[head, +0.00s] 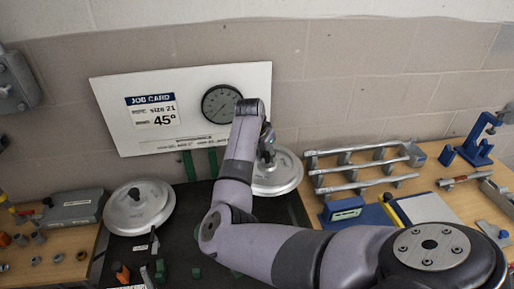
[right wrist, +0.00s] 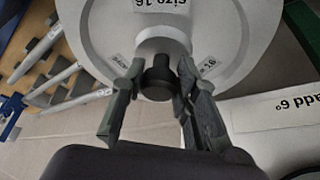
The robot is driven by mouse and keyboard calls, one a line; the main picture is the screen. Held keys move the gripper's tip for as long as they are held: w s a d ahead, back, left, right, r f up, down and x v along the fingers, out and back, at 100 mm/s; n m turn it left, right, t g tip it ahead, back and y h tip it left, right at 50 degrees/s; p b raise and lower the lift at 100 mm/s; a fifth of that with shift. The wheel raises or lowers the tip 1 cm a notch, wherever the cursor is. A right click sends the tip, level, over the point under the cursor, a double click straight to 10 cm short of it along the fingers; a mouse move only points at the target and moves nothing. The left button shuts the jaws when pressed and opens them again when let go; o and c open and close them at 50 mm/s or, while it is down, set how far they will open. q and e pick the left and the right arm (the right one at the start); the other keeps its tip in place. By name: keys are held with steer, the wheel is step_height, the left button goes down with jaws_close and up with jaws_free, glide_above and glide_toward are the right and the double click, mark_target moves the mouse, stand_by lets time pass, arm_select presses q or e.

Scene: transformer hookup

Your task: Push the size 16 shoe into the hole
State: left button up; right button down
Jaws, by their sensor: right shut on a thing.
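The size 16 shoe is a pale round disc (right wrist: 215,25) with a dark knob (right wrist: 158,82); its "size 16" label reads upside down in the right wrist view. My right gripper (right wrist: 161,66) is shut on this knob, a finger on each side. In the head view the disc (head: 283,178) is right of centre below the wall board, and my right gripper (head: 267,150) is at its upper left, partly covered by my arm. No hole can be made out. My left gripper is not in view.
The wall board (head: 186,139) carries a job card and a round dial (head: 221,104). A metal rack (head: 362,160) and blue device (head: 343,211) stand right; loose parts crowd the left bench.

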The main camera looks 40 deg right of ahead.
mark_target(267, 164)
steer(key=shift+s+r, duration=0.3)
steer(key=shift+s, duration=0.15)
steer(key=shift+w, duration=0.15)
steer(key=shift+a+f+p, duration=0.1)
steer(key=shift+f+p, duration=0.25)
steer(key=shift+f, duration=0.4)
step_height(267, 164, down, 3)
steer(key=shift+f+b, duration=0.1)
steer(key=shift+b, duration=0.75)
steer(key=shift+f+b, duration=0.3)
steer(key=shift+f, duration=0.45)
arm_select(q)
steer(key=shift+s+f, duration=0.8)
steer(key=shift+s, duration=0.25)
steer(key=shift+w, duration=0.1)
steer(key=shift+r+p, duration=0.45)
